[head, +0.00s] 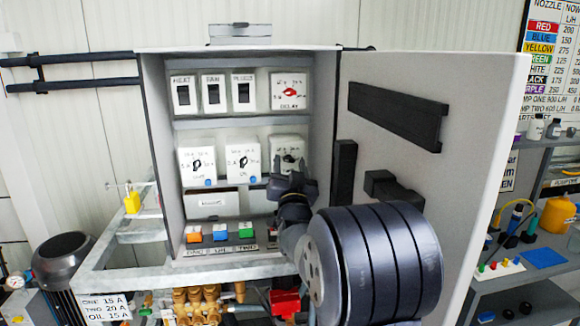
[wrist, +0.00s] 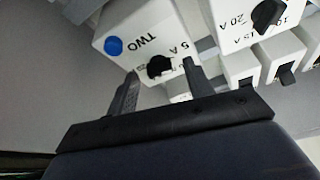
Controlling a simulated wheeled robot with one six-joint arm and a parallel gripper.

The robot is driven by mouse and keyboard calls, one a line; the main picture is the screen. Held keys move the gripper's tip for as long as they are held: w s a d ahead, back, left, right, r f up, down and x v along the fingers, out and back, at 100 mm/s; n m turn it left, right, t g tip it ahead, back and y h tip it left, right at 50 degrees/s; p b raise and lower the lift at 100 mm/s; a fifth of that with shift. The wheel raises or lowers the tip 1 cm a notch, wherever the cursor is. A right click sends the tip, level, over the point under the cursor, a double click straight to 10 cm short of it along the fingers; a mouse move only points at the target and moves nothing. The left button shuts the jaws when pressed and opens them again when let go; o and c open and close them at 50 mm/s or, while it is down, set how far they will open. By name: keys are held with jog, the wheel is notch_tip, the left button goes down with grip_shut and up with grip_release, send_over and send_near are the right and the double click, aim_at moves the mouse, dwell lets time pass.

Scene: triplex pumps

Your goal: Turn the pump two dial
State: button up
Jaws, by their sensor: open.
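The pump two dial is a black knob (wrist: 160,66) on a white box marked TWO (wrist: 140,28), with a blue button (wrist: 113,46) on its face. In the head view this box (head: 289,143) is the rightmost of the middle row in the open cabinet, its lower part hidden by my gripper (head: 290,178). In the wrist view my gripper (wrist: 160,70) is open, with one fingertip on each side of the knob. A gap shows between the fingers and the knob; contact cannot be told.
Two similar dial boxes (head: 197,163) (head: 244,161) stand left of it. Above are switches (head: 213,92) and a delay dial box (head: 290,91). Orange, blue and green blocks (head: 220,232) sit below. The open cabinet door (head: 470,130) stands right of my arm.

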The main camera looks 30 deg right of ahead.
jog(key=c, duration=1)
